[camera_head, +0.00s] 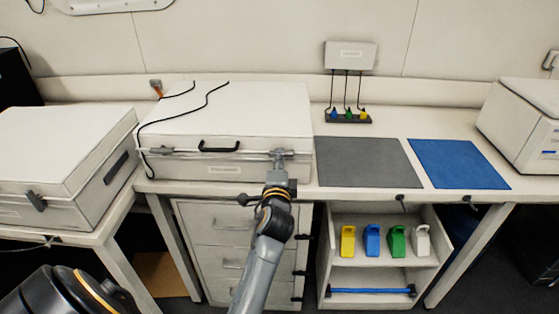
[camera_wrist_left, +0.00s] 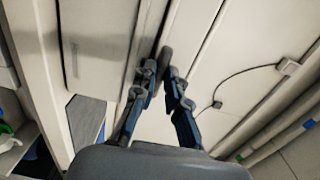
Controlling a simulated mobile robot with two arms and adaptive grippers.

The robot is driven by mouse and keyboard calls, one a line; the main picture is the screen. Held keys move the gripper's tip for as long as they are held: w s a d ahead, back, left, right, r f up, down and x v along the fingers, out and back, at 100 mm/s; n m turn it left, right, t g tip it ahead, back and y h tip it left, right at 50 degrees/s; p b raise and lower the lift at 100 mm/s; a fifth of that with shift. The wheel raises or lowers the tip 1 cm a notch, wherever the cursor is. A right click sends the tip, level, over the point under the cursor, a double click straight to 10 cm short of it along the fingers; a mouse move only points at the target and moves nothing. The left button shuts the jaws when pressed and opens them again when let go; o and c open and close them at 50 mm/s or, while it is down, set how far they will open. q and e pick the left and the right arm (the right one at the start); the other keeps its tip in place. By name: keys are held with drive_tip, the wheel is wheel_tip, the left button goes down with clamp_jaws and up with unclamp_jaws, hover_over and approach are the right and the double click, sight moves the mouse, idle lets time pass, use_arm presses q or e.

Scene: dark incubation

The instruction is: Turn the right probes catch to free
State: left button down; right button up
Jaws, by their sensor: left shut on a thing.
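The probes box is the white lidded case (camera_head: 225,120) in the middle of the bench, with a black handle (camera_head: 219,147) on its front. Its front label is too small to read surely. The right catch (camera_wrist_left: 165,58) is a small dark grey lever at the lid seam. My left gripper (camera_head: 280,163) is at the right end of the box front, shut on this catch and hiding much of it. In the left wrist view the two fingers (camera_wrist_left: 163,72) close around the lever. The lid looks down. My right gripper is out of view.
Another white case (camera_head: 60,150) stands at the left. Grey (camera_head: 368,162) and blue (camera_head: 458,164) mats lie flat and clear to the right. A black cable (camera_head: 185,115) crosses the box lid. A shelf cart (camera_head: 380,275) with coloured items stands below the bench.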

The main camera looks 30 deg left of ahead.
use_arm(q)
drive_tip(key=c, duration=1.4)
unclamp_jaws()
drive_tip(key=shift+o, duration=0.2)
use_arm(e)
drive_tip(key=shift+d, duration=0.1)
use_arm(q)
wheel_tip(320, 180, up, 10)
